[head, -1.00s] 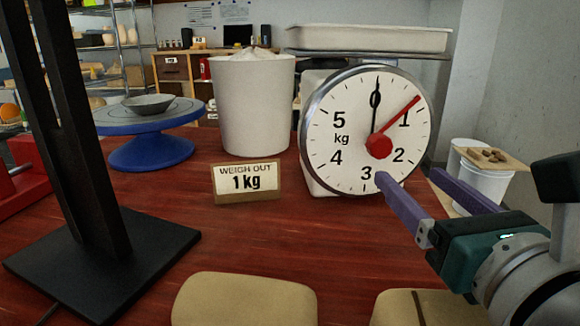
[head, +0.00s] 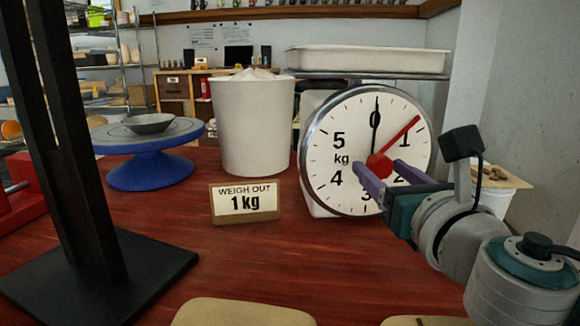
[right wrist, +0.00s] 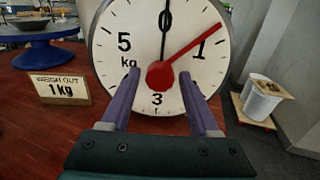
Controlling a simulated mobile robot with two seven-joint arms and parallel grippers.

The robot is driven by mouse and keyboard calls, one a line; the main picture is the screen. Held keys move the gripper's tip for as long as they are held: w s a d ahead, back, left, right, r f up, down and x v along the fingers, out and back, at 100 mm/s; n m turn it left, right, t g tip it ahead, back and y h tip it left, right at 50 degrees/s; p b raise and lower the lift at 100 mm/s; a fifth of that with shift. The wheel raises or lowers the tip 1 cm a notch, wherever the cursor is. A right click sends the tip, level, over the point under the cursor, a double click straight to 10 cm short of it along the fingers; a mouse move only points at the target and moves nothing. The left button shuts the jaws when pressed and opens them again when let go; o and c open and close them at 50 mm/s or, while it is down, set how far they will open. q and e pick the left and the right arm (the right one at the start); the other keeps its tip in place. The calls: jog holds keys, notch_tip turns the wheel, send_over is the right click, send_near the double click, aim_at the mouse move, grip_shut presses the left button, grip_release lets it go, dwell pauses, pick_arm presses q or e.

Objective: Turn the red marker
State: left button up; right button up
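The round scale dial (head: 335,135) faces me at the right of the table, with marks from 0 to 5 kg. The red marker (head: 402,133) has a hub at the dial's centre and points close to the 1. A thin black needle (head: 376,120) points at 0. My right gripper (head: 380,174) is open in front of the dial, just below the hub. In the right wrist view the red marker (right wrist: 160,75) lies between and beyond the two purple fingertips; I cannot tell whether they touch it. My left gripper is not in view.
A sign (head: 245,202) reading "WEIGH OUT 1 kg" stands left of the dial. Behind it is a white bucket (head: 252,125). A blue turntable (head: 150,168) with a grey bowl and a black stand (head: 95,280) are at left.

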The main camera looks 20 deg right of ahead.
grip_shut()
dwell(1.1)
